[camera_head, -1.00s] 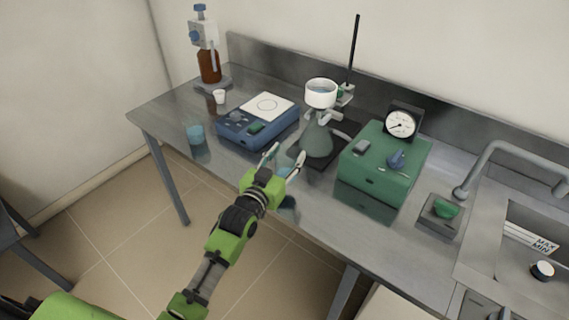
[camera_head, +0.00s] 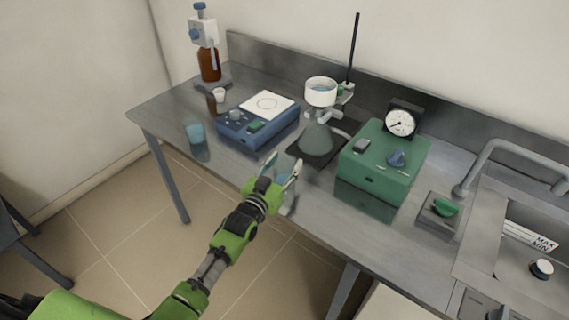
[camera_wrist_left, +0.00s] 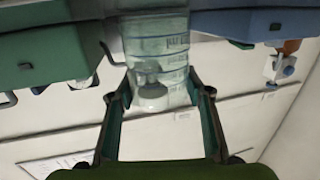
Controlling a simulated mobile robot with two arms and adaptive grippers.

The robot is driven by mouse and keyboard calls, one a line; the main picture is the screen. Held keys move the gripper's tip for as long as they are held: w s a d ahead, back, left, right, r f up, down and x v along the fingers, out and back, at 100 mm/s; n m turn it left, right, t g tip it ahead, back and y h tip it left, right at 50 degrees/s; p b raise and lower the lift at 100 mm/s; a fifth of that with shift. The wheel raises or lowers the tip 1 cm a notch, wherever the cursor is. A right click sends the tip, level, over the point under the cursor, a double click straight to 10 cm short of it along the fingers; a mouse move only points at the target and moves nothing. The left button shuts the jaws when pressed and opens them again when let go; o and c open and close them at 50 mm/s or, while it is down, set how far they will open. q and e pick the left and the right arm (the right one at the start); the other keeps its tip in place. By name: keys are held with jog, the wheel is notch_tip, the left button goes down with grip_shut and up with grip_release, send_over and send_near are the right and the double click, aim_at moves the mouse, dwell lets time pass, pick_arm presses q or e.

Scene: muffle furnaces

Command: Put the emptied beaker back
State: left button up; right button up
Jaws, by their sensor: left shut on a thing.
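My left gripper (camera_head: 283,166) is at the front edge of the bench, in front of the filter flask. It is shut on a clear beaker with blue graduation marks, seen between the fingers in the left wrist view (camera_wrist_left: 158,45). In the head view the held beaker is mostly hidden by the gripper; a bluish part shows between and below the fingers. I cannot tell whether it touches the bench. A second small blue-tinted beaker (camera_head: 195,133) stands at the bench's left front. My right gripper is not in view.
A blue balance (camera_head: 235,129) stands behind left of my gripper. A flask with white funnel (camera_head: 320,92) and a stand rod (camera_head: 354,55) are behind it. A green pump box (camera_head: 372,178) with gauge is to the right. Bare bench (camera_head: 225,158) lies between the blue beaker and gripper.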

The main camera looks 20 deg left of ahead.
pick_arm(q)
jog(key=o, duration=1.8)
jog(key=shift+c, duration=0.2)
jog(key=shift+r, duration=0.2)
jog(key=s+a, duration=0.1)
jog(key=s, duration=1.1)
jog(key=shift+a+r+b, duration=0.2)
jog(key=shift+a+b, duration=0.1)
jog(key=shift+b, duration=0.15)
jog(key=shift+f, duration=0.1)
